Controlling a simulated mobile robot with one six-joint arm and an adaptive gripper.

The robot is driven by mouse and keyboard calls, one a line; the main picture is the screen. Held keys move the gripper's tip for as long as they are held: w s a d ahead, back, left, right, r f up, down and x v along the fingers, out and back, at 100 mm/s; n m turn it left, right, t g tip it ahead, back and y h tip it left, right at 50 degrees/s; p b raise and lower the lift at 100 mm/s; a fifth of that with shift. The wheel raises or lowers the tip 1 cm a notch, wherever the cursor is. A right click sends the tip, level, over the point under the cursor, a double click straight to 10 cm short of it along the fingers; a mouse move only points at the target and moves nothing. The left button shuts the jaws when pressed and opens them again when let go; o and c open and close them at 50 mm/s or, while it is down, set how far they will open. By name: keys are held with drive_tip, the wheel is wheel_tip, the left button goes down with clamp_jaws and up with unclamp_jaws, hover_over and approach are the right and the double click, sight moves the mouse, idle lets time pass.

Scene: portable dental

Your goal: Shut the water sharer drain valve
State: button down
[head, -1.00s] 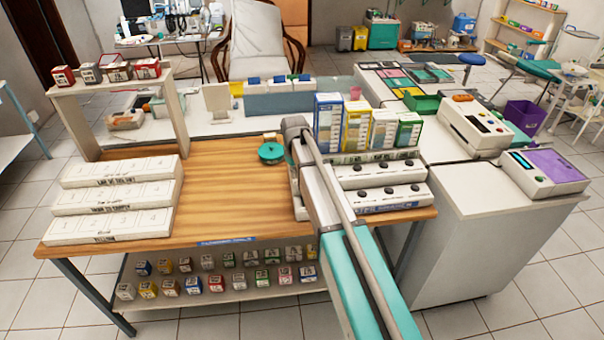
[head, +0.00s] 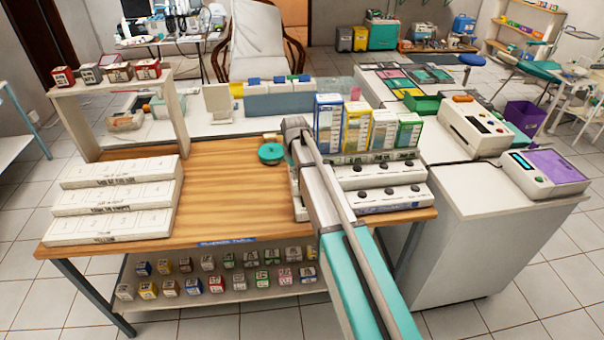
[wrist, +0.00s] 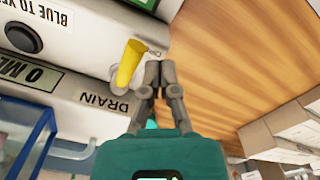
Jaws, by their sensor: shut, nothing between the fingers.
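The drain valve's yellow lever (wrist: 130,64) shows in the wrist view, tilted, on the edge of a white unit. The word DRAIN is printed on the unit's face (wrist: 75,95) beside it. My gripper (wrist: 159,68) is shut and empty, its grey fingertips just right of the lever. I cannot tell whether they touch it. In the head view the white units with black knobs (head: 385,170) stand at the right of the wooden table, partly behind my arm. The lever and my fingers cannot be made out there.
Small cartons (head: 383,132) stand on top of the white units. A stack of long white boxes (head: 115,200) lies at the left of the table (head: 225,195). A blue-edged clear container (wrist: 25,140) is at the lower left of the wrist view.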

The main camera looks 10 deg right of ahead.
drive_tip(key=shift+f+b, duration=0.85)
drive_tip(key=shift+f, duration=0.05)
drive_tip(key=shift+d, duration=0.65)
idle(0.9)
drive_tip(key=shift+s+d, duration=0.15)
drive_tip(key=shift+d, duration=0.25)
idle(0.3)
drive_tip(key=shift+d, duration=1.05)
idle(0.5)
